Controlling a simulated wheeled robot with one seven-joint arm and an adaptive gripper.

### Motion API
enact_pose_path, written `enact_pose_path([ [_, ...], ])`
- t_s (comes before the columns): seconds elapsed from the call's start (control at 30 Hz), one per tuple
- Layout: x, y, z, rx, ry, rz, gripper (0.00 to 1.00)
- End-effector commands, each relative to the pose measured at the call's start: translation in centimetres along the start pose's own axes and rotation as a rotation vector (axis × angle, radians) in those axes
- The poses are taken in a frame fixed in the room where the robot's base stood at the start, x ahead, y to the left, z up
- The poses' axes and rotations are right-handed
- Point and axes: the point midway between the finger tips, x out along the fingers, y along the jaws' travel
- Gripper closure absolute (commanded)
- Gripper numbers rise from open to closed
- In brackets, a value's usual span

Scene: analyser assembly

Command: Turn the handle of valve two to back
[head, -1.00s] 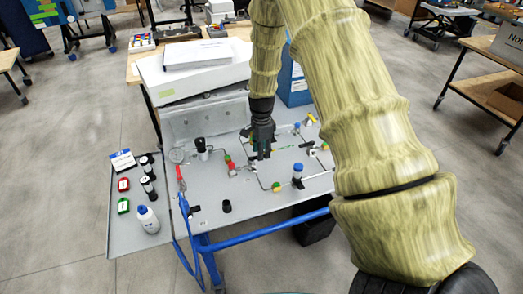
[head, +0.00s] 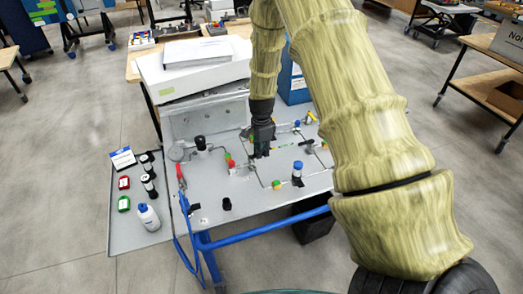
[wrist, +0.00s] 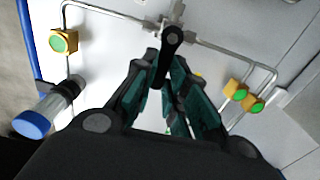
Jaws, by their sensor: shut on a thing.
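The valve handle held by my gripper is a black lever (wrist: 172,37) on a metal fitting in a thin pipe line (wrist: 120,14). My gripper (wrist: 170,80) has its fingers drawn together on the lever's near end in the wrist view. In the head view my gripper (head: 260,153) points down at the middle of the grey panel (head: 222,186), and it hides the lever there. I see no label marking this as valve two.
A blue-capped cylinder (wrist: 50,108) stands left of my gripper, beside a yellow fitting with a green face (wrist: 63,41). More such fittings (wrist: 236,90) sit at right. A blue-topped cylinder (head: 297,172) stands on the panel. A white bottle (head: 148,217) is at far left.

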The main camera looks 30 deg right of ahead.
Motion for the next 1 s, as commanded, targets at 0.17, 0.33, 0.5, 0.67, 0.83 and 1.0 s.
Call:
enact_pose_path([
  [0.17,0.0,-0.2,0.0,-0.049,0.000,0.000,1.00],
  [0.33,0.1,-0.7,0.1,-0.152,0.000,0.000,1.00],
  [0.5,0.1,-1.3,0.2,-0.299,0.000,-0.001,1.00],
  [0.67,0.1,-1.9,0.4,-0.451,0.000,-0.001,1.00],
  [0.83,0.0,-2.4,0.8,-0.614,0.000,-0.001,1.00],
  [1.0,0.0,-2.9,1.2,-0.776,0.000,-0.002,1.00],
])
